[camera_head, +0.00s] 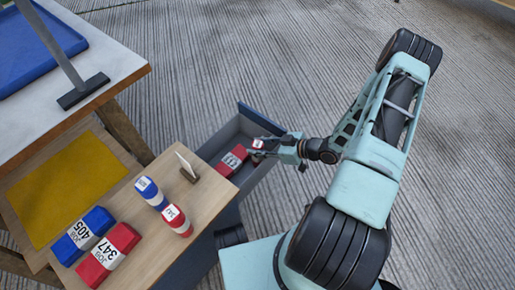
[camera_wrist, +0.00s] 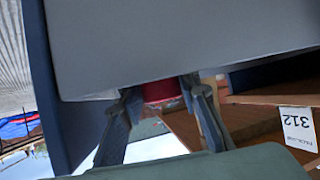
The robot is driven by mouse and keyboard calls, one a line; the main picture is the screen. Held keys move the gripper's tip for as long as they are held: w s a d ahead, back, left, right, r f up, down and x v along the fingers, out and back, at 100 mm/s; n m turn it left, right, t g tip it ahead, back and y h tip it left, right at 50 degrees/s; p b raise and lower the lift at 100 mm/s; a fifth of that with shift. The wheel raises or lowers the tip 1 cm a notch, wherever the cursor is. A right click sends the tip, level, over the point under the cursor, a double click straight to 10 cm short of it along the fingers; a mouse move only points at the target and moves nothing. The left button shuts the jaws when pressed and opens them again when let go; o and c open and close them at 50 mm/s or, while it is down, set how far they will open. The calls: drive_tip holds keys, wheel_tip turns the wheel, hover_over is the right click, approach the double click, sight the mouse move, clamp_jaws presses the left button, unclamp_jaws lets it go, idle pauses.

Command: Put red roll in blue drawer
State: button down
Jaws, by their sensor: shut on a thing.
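The blue drawer (camera_head: 262,120) is pulled open below the wooden counter, with a dark blue front and grey inside. A red packet (camera_head: 232,160) with a white label lies in it. My gripper (camera_head: 261,149) is at the drawer's front end, shut on a small red roll (camera_head: 258,144) with a white band. The red roll also shows between the fingers in the wrist view (camera_wrist: 162,92), partly hidden by a grey panel. I cannot tell whether the roll touches the drawer.
The counter (camera_head: 140,240) also carries a blue packet (camera_head: 82,236), a red packet (camera_head: 108,255) and a small card stand (camera_head: 187,167). A yellow mat (camera_head: 70,185) lies at left. A higher table with a blue tray (camera_head: 35,45) is at upper left. Floor beyond the drawer is clear.

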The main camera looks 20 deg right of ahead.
drive_tip(key=shift+f, duration=0.2)
drive_tip(key=c, duration=1.5)
unclamp_jaws()
drive_tip(key=shift+o, duration=0.2)
drive_tip(key=shift+r, duration=0.15)
drive_tip(key=shift+d+r, duration=0.15)
drive_tip(key=shift+r, duration=0.1)
drive_tip(key=p+v, duration=0.3)
drive_tip(key=v, duration=0.8)
drive_tip(key=shift+s+d+p, duration=0.25)
drive_tip(key=shift+s+p, duration=0.05)
